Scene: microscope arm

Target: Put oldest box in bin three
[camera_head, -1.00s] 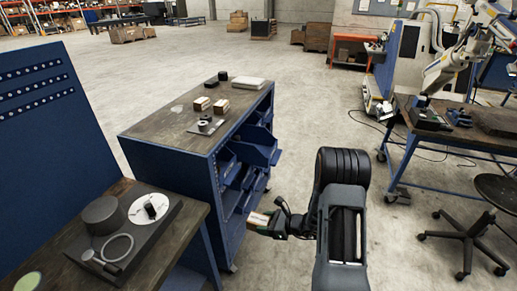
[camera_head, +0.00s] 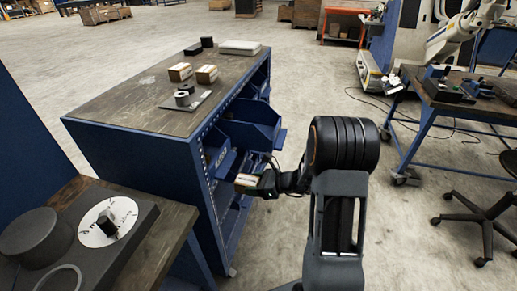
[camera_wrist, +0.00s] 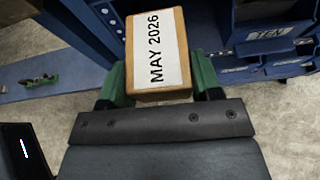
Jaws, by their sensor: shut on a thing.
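My gripper (camera_wrist: 160,96) is shut on a small tan box (camera_wrist: 182,65) with a white label reading "MAY 2026". In the head view the held box (camera_head: 246,181) is beside the open side of the blue cabinet (camera_head: 215,180), in the air. Two similar boxes, a left one (camera_head: 180,72) and a right one (camera_head: 207,75), stand on the cabinet top; their labels are not readable. Blue bins (camera_head: 252,131) sit in the cabinet's open side, one jutting out. In the wrist view a bin front (camera_wrist: 270,33) has a label that looks like "TEN".
On the cabinet top are a plate with dark round parts (camera_head: 184,98), a white case (camera_head: 240,47) and dark items. A bench with a dial device (camera_head: 108,222) stands at the lower left. A workbench (camera_head: 470,108) and stool are at right. Open floor lies between.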

